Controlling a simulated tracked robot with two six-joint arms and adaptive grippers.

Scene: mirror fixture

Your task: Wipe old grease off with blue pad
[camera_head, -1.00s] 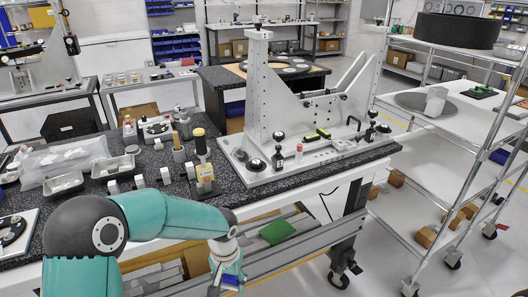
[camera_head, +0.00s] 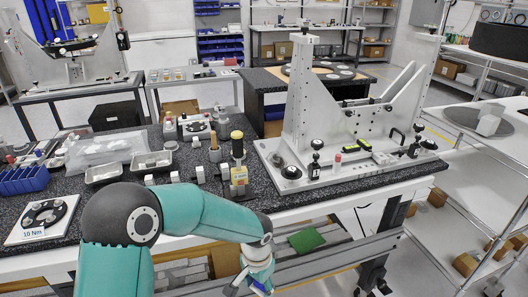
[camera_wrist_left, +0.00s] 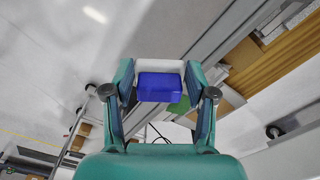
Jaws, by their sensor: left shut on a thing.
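My left gripper (camera_wrist_left: 160,88) is shut on the blue pad (camera_wrist_left: 160,87), which sits between its two fingers in the left wrist view. In the head view my left gripper (camera_head: 252,285) hangs low in front of the bench's front edge, near the bottom of the picture, and only a bit of blue shows there. The grey mirror fixture (camera_head: 345,125) stands upright on its base plate on the speckled bench top, up and to the right of the gripper. I cannot make out any grease on it. My right gripper is not in view.
A bottle with a yellow cap (camera_head: 238,160) and small white blocks stand left of the fixture. Metal trays (camera_head: 103,174), a blue bin (camera_head: 24,180) and a round-dial plate (camera_head: 43,218) lie further left. A green sheet (camera_head: 306,240) lies below the bench top. A wire shelf cart stands right.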

